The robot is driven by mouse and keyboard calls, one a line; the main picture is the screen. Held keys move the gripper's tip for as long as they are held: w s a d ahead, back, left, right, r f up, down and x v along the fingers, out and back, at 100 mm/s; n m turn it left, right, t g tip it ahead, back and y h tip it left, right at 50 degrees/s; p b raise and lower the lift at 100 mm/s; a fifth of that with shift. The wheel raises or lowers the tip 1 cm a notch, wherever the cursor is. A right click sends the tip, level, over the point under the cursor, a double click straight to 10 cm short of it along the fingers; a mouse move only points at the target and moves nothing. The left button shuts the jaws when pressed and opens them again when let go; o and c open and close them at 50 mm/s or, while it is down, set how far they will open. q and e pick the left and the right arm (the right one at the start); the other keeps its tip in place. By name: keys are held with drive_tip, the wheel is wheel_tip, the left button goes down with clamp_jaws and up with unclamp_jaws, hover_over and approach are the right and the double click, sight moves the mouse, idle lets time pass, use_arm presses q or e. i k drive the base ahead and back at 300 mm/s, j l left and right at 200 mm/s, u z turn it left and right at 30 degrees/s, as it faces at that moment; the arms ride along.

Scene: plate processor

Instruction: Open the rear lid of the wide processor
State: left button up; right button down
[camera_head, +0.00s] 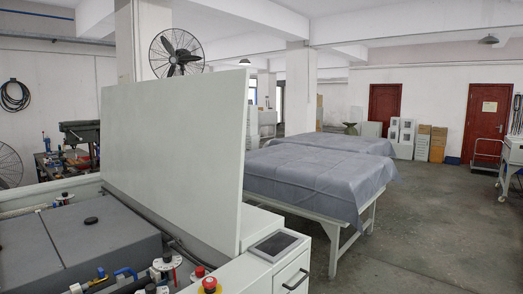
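The wide processor (240,268) fills the lower left in the head view, cut off by the frame edges. A large pale lid panel (180,148) stands raised and nearly upright along it. I cannot tell whether this is the rear lid. To the left of the panel the inside is exposed, with dark grey covers (75,240), pipes and valves. Neither gripper is in view.
The processor has a screen (278,245) and a red button (210,284) on its right part. Tables under grey cloths (310,180) stand behind it. Open concrete floor (440,230) lies to the right. A trolley (488,150) stands far right.

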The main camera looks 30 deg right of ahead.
sight(175, 146)
drive_tip(key=i+l+z, duration=0.15)
drive_tip(key=l+z, duration=0.25)
drive_tip(key=i+l+z, duration=0.2)
drive_tip(key=l+z, duration=0.25)
drive_tip(key=i+l+z, duration=0.25)
drive_tip(key=z, duration=0.15)
drive_tip(key=i+l+z, duration=0.2)
drive_tip(key=z, duration=0.25)
drive_tip(key=i+l+z, duration=0.1)
drive_tip(key=i+z, duration=0.3)
drive_tip(key=i+l, duration=0.15)
drive_tip(key=i, duration=0.6)
drive_tip(key=i+l+z, duration=0.15)
drive_tip(key=i, duration=0.6)
drive_tip(key=i+j+u, duration=0.2)
drive_tip(key=u, duration=0.2)
drive_tip(key=i+u, duration=0.85)
drive_tip(key=i+l+u, duration=0.1)
drive_tip(key=u, duration=0.3)
drive_tip(key=i+l+u, duration=0.25)
drive_tip(key=i+u, duration=0.15)
